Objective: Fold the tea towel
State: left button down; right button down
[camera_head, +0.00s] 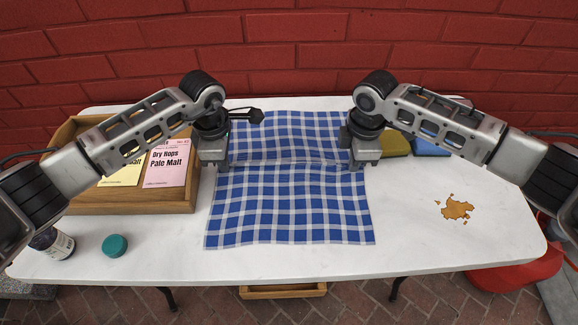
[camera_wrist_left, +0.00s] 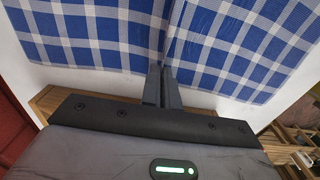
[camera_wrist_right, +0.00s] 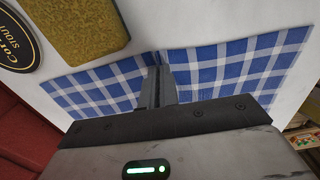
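The blue-and-white checked tea towel (camera_head: 290,205) lies spread on the white table, with a crease running across its middle between my two grippers. My left gripper (camera_head: 220,167) is at the towel's left edge, at the end of the crease. In the left wrist view its fingers (camera_wrist_left: 161,86) are together, with the towel (camera_wrist_left: 230,45) gathered to a line at their tips. My right gripper (camera_head: 356,167) is at the right edge. In the right wrist view its fingers (camera_wrist_right: 156,86) are together where the towel (camera_wrist_right: 225,70) creases. The fingers partly hide the pinched cloth.
A wooden crate (camera_head: 135,200) with paper packets stands left of the towel. A bottle (camera_head: 55,243) and a teal cap (camera_head: 115,245) are at the front left. A yellow sponge (camera_head: 396,145) and a blue item (camera_head: 430,146) lie right. A brown spill (camera_head: 457,208) marks the right tabletop.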

dwell(0.3)
